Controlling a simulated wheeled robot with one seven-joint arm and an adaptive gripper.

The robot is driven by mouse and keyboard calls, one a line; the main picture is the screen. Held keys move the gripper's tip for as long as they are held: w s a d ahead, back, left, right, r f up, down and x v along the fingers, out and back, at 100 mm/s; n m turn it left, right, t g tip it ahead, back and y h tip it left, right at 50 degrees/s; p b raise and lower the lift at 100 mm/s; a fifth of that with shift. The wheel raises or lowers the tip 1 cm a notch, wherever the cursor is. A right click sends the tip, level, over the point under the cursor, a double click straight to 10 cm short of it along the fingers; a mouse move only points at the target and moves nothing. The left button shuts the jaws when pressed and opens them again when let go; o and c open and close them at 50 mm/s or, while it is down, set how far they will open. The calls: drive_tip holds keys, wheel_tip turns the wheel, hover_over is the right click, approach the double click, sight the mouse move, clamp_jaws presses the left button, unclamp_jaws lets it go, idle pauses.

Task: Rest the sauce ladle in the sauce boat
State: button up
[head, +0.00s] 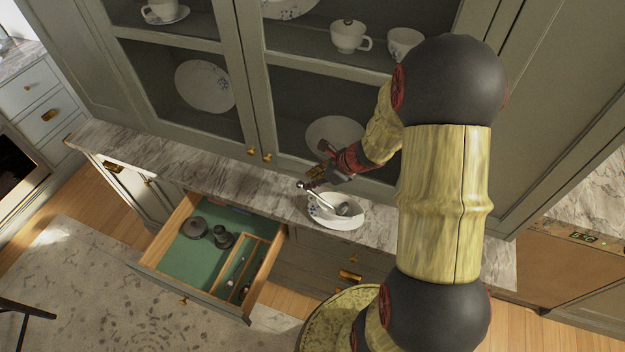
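The white sauce boat (328,221) with small dark decoration stands on the marble counter, close to its front edge. The sauce ladle (322,200) lies slanting over it, with its dark bowl within the boat's rim and its handle sticking out to the upper left. My gripper (309,181) is just above the counter, at the upper end of the ladle's handle. The fingers are small and dark here, so I cannot tell whether they grip the handle, touch it or stand apart from it.
An open drawer (207,238) with green lining, dark round items and a wooden divider juts out below the counter. The glazed cabinet (252,100) holding white dishes stands close behind. The marble counter (215,170) is bare to the left of the boat.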

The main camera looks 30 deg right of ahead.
drive_tip(key=shift+o, duration=1)
drive_tip(key=v, duration=1.2)
